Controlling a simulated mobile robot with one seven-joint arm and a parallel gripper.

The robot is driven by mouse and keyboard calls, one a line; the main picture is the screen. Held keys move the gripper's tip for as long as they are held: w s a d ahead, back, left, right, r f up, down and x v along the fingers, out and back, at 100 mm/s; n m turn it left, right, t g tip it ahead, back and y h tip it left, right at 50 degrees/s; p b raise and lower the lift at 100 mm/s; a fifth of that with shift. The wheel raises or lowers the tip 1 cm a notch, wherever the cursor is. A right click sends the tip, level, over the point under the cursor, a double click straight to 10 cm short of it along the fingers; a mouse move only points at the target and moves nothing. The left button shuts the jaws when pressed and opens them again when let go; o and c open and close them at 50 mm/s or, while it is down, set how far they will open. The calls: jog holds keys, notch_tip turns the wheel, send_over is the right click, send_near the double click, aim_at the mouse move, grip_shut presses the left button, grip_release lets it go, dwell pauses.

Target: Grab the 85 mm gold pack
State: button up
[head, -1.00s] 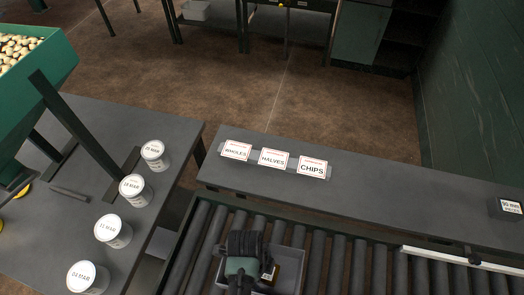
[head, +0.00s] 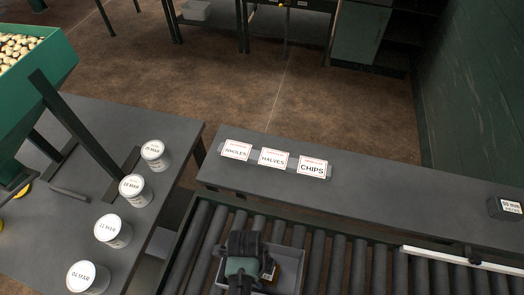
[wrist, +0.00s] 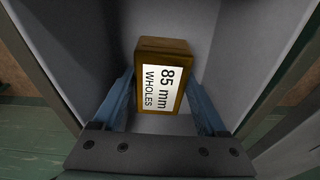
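The gold pack (wrist: 180,99) is a small box with a white label reading "85 mm WHOLES". In the wrist view it stands inside a grey tray (wrist: 112,30), between the two blue fingers of my gripper (wrist: 161,84). The fingers are apart, one on each side of the pack; a narrow gap shows on the left, and contact on the right cannot be told. In the head view my gripper (head: 242,270) reaches down into the tray (head: 298,262) and partly hides the pack (head: 271,272).
The tray sits on a roller conveyor (head: 335,265). Behind it a dark ledge (head: 400,200) carries signs "WHOLES", "HALVES" and "CHIPS" (head: 312,168), and a small dark box (head: 506,208) at right. Several white tubs (head: 135,190) stand on the left table.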

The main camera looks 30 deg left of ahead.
jog(key=c, duration=0.9)
jog(key=shift+c, duration=0.5)
jog(key=shift+r, duration=0.15)
